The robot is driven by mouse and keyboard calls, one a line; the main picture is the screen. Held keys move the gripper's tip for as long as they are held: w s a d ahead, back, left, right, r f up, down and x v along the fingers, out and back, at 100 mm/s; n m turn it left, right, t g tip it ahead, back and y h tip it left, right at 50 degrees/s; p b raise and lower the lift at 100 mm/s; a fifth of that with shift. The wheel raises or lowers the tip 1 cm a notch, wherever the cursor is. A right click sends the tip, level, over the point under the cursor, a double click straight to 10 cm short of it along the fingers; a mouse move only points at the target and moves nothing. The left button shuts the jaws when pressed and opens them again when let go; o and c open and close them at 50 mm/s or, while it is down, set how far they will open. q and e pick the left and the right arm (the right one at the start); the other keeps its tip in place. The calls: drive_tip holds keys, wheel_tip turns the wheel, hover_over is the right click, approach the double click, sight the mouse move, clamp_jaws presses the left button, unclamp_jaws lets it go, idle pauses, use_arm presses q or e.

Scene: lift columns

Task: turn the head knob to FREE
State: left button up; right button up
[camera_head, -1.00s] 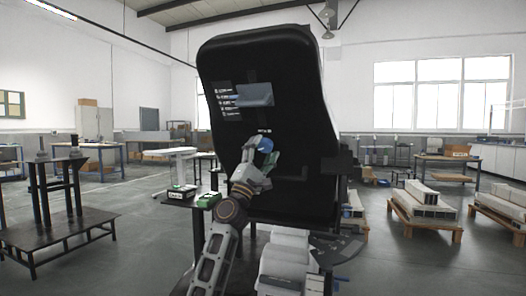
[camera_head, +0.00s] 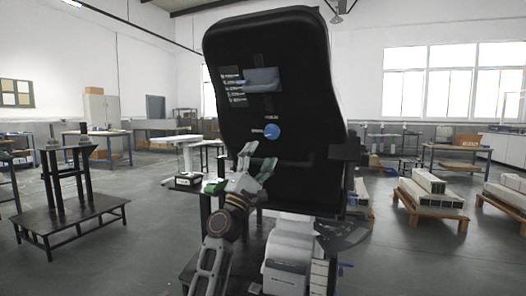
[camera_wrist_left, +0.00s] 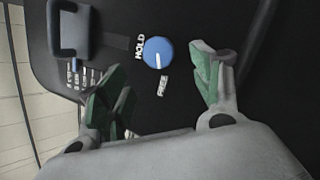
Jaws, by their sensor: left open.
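The head knob (camera_head: 271,131) is a round blue dial on the black padded panel (camera_head: 290,60). In the left wrist view the knob (camera_wrist_left: 158,52) has a white mark that points down towards the FREE label (camera_wrist_left: 163,86). The HOLD label (camera_wrist_left: 140,47) is at the knob's left there. My left gripper (camera_head: 257,158) is open and empty, just below and left of the knob in the head view, apart from it. In the left wrist view its green-padded fingers (camera_wrist_left: 160,78) stand on either side, with the knob beyond them. My right gripper is not in view.
A grey-blue block (camera_head: 262,79) sits higher on the panel beside white print. A dark metal stand (camera_head: 70,215) is farther left. Pallets (camera_head: 430,203) lie on the floor at right.

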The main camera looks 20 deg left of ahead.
use_arm(q)
drive_tip(key=shift+v, duration=2.05)
drive_tip(key=s+d+f+m+g, duration=0.3)
drive_tip(key=d+f+m+g, duration=0.15)
drive_tip(key=f, duration=0.75)
drive_tip(key=s+d+f+m+g+h, duration=0.1)
drive_tip(key=s+d+f+m+g, duration=0.4)
drive_tip(key=f, duration=0.6)
drive_tip(key=s+d+f+m+g, duration=0.25)
drive_tip(key=f+m+g, duration=0.35)
drive_tip(key=f, duration=0.6)
drive_tip(key=s+a+f+m+g+y+p, duration=0.1)
drive_tip(key=s+a+f+m+g+y, duration=0.1)
drive_tip(key=s+f, duration=0.8)
drive_tip(key=s+a+f+m+g+y+p, duration=0.1)
drive_tip(key=s+a+f+g+y, duration=0.4)
drive_tip(key=s+f, duration=0.6)
drive_tip(key=s+a+m+y, duration=0.1)
drive_tip(key=s+a+y, duration=0.1)
drive_tip(key=a, duration=0.1)
drive_tip(key=shift+s, duration=0.15)
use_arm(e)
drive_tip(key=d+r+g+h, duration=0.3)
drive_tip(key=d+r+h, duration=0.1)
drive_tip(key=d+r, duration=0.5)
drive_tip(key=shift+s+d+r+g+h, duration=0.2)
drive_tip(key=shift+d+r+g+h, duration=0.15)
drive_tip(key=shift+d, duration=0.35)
